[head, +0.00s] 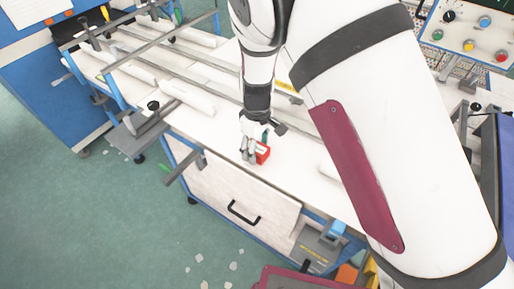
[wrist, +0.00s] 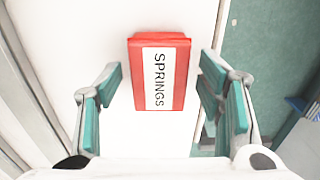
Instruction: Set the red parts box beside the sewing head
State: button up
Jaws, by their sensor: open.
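The red parts box (wrist: 182,100) lies on the white tabletop in the wrist view, with a white label reading SPRINGS. My gripper (wrist: 162,96) is open, with its teal-padded fingers on either side of the box and gaps between them and its sides. In the head view the red box (head: 263,154) shows at the table's front edge, partly hidden by my gripper (head: 250,153), which points down at it. I cannot make out the sewing head in either view; my arm covers much of the right side.
The white table (head: 206,128) carries long grey rails and several white rolls (head: 187,97) toward the left. A drawer (head: 245,195) with a black handle is below the front edge. A control panel (head: 468,30) with coloured knobs is at the upper right. Green floor lies in front.

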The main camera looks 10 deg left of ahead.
aim_at(258, 148)
notch_tip(258, 148, up, 11)
jog(key=b, duration=0.1)
jog(key=shift+r, duration=0.15)
jog(key=shift+d+r, duration=0.1)
jog(key=s+d+r+m+t+y, duration=0.1)
jog(key=s+d+r+m, duration=0.15)
jog(key=d+r, duration=0.6)
jog(key=s+d+r+m+t+y, duration=0.15)
jog(key=d+r+m, duration=0.25)
jog(key=d+r, duration=0.5)
jog(key=s+d+r+m+t+h, duration=0.2)
jog(key=s+d+m, duration=0.5)
jog(key=s+d, duration=0.7)
jog(key=shift+s+r+m+t, duration=0.25)
jog(key=shift+s+m+t, duration=0.1)
jog(key=shift+s, duration=0.35)
jog(key=shift+s+h, duration=0.1)
jog(key=shift+h, duration=0.15)
